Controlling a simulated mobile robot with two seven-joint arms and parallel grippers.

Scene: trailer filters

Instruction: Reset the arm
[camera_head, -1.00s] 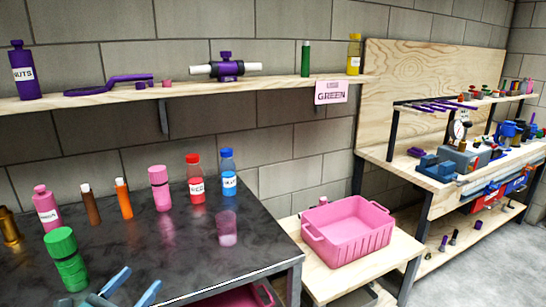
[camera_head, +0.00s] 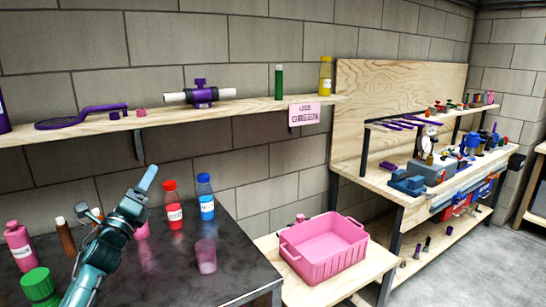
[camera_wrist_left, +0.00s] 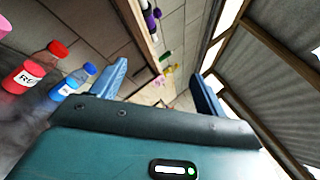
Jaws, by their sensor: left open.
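My left arm rises from the lower left of the head view, and my left gripper (camera_head: 118,195) is held up above the dark table (camera_head: 165,270). The gripper is open. In the left wrist view its two blue fingers (camera_wrist_left: 160,85) stand wide apart with nothing between them. In the head view it hides part of a pink bottle (camera_head: 142,230) behind it. A red bottle (camera_head: 173,208) and a blue bottle (camera_head: 206,200) stand to its right; both also show at the left of the wrist view. My right gripper is not in view.
A pink cup (camera_head: 206,256), a pink labelled bottle (camera_head: 18,246) and a green-capped container (camera_head: 38,287) stand on the table. A wooden shelf (camera_head: 235,110) runs along the wall. A pink crate (camera_head: 325,262) sits on a low wooden stand. A wooden workbench (camera_head: 380,185) is at the right.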

